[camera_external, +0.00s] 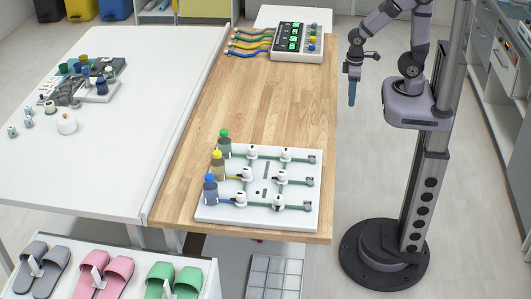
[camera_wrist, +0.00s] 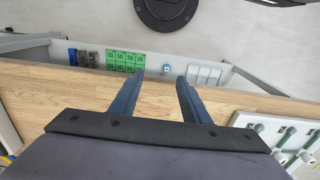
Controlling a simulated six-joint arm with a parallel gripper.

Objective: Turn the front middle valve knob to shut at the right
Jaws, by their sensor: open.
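A white valve board (camera_external: 224,212) lies on the near end of the wooden table. It carries white knobs in three rows along green pipes. The front row, beside the blue-capped bottle (camera_external: 210,188), has a left knob (camera_external: 241,199) and a right knob (camera_external: 278,201). The middle row has a left knob (camera_external: 247,173) and a right knob (camera_external: 282,177). The knobs' exact turn is too small to tell. My gripper (camera_external: 352,97) hangs high and well apart from the board, pointing down, open and empty. In the wrist view its blue fingers (camera_wrist: 157,88) are spread, and part of the board (camera_wrist: 242,122) shows at right.
Yellow-capped (camera_external: 217,163) and green-capped (camera_external: 224,145) bottles stand along the board's left side. A control box (camera_external: 298,55) with coloured cables sits at the table's far end. The wooden tabletop (camera_external: 262,105) between box and board is clear.

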